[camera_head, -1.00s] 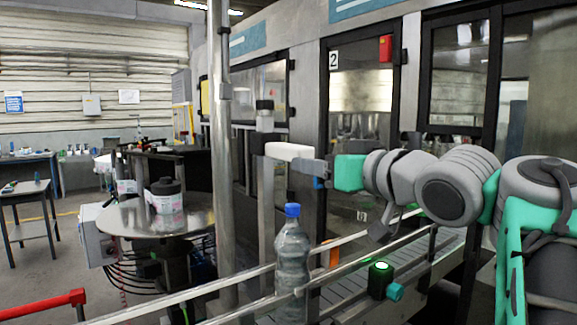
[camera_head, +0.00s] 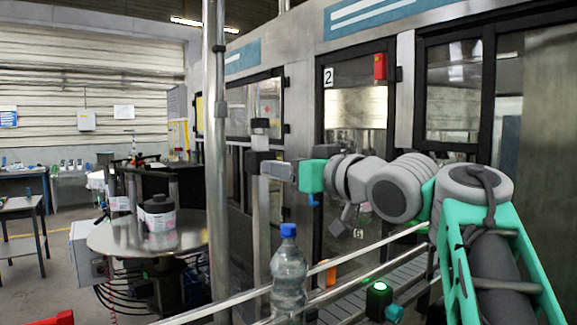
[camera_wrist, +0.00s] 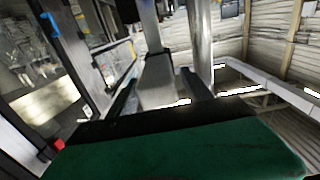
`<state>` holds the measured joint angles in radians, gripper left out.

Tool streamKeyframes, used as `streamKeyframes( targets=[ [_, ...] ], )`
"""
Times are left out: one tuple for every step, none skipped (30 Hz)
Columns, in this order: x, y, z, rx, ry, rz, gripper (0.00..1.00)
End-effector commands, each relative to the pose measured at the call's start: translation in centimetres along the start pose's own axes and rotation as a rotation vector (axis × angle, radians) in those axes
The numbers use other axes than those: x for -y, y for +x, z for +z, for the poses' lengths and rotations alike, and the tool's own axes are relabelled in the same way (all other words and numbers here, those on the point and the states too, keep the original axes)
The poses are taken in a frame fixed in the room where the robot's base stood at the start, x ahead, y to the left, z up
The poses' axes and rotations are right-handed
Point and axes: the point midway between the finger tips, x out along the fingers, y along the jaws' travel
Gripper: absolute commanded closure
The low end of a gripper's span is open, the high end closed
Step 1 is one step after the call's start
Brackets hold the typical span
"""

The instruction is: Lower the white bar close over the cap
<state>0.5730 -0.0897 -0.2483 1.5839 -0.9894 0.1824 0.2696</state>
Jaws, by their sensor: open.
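A clear bottle (camera_head: 289,278) with a blue cap (camera_head: 289,230) stands upright at the conveyor rail in the head view. My gripper (camera_head: 268,170) is above and slightly left of the cap, beside the black clamp (camera_head: 257,160) on an upright post. In the wrist view my gripper (camera_wrist: 160,70) is open, with a dark finger on each side of a pale bar (camera_wrist: 157,88). Whether the fingers touch the bar cannot be told. In the head view the bar is hidden by my gripper and the clamp.
A thick metal pole (camera_head: 215,150) stands left of the clamp post (camera_head: 261,215). A round metal table (camera_head: 115,238) holds a dark-capped labelled container (camera_head: 158,222). Conveyor rails (camera_head: 345,287) and a green-lit sensor (camera_head: 378,300) lie below my arm. Machine doors (camera_head: 355,150) stand behind.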

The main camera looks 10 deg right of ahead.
Motion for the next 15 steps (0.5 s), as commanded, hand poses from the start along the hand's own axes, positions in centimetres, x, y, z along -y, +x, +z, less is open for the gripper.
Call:
streamKeyframes(
  targets=[
    [0.03,0.0,0.02,0.0,0.0,-0.001,0.43],
    [0.03,0.0,0.02,0.0,0.0,-0.001,0.45],
    [0.04,0.0,0.02,0.0,0.0,-0.001,0.48],
    [0.04,-0.01,0.02,0.0,0.0,-0.001,0.51],
    [0.04,-0.01,0.02,0.0,0.0,-0.001,0.53],
    [0.04,-0.01,0.02,0.0,0.0,-0.001,0.57],
    [0.04,-0.01,0.02,0.0,0.0,-0.001,0.59],
    [0.04,-0.01,0.02,0.0,0.0,-0.001,0.61],
    [0.04,-0.02,0.02,0.0,0.0,-0.001,0.65],
    [0.04,-0.02,0.02,0.0,0.0,-0.001,0.67],
    [0.04,-0.02,0.02,0.0,0.0,-0.001,0.7],
    [0.04,-0.02,0.02,0.0,0.0,-0.001,0.73],
    [0.04,-0.02,0.02,0.0,0.0,-0.001,0.75],
    [0.04,-0.02,0.02,0.0,0.0,-0.001,0.78],
    [0.04,-0.02,0.02,0.0,0.0,-0.001,0.81]
  ],
)
